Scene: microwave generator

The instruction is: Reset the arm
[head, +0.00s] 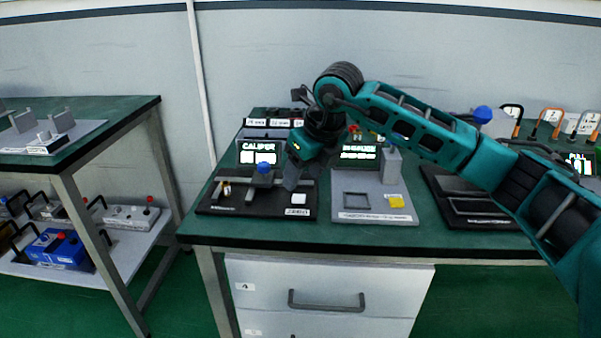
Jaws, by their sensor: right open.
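My right arm (430,130) is teal and black and comes in from the right. It reaches over the green workbench (330,239) with its elbow bent high. My right gripper (292,180) points down and is open, above or just behind the black caliper fixture (225,206). I cannot tell whether it touches the fixture. The gripper hides part of the fixture and the bench behind it. My left gripper is not in view.
Labelled displays (258,155) stand behind. A second bench (100,110) is at left, with a gap between. Drawers (325,300) sit below.

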